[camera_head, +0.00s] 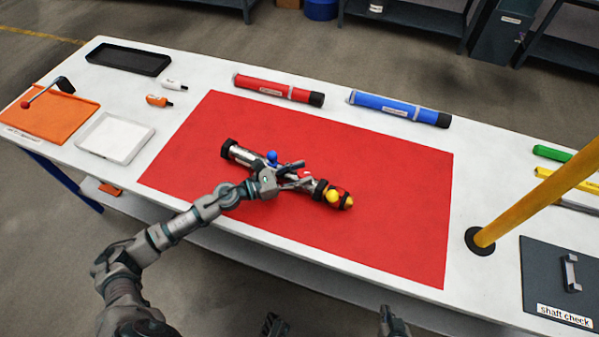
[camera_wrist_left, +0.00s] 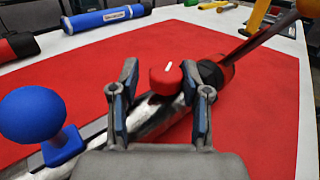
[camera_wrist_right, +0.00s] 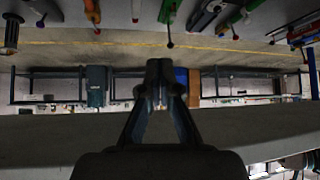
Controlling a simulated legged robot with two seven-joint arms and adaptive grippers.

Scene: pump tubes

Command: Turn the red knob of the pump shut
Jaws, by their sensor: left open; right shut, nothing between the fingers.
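The pump (camera_head: 245,157), a silver tube with black ends, lies on the red mat (camera_head: 400,200). A blue knob (camera_head: 271,157) stands on it; the blue knob also shows at the left of the left wrist view (camera_wrist_left: 32,115). The red knob (camera_wrist_left: 167,79) with a white line on top sits between the spread fingers of my left gripper (camera_wrist_left: 160,85). My left gripper is open; whether its fingers touch the knob I cannot tell. A yellow part (camera_head: 333,196) is at the pump's right end. My right gripper (camera_wrist_right: 165,85) is shut and empty, away from the pump.
A red tube (camera_head: 275,89) and a blue tube (camera_head: 400,108) lie behind the mat. A yellow pole (camera_head: 530,208) rises at the right, beside a dark panel (camera_head: 540,270). A black tray (camera_head: 128,57) and white tray (camera_head: 114,138) are at the left. The mat's right part is clear.

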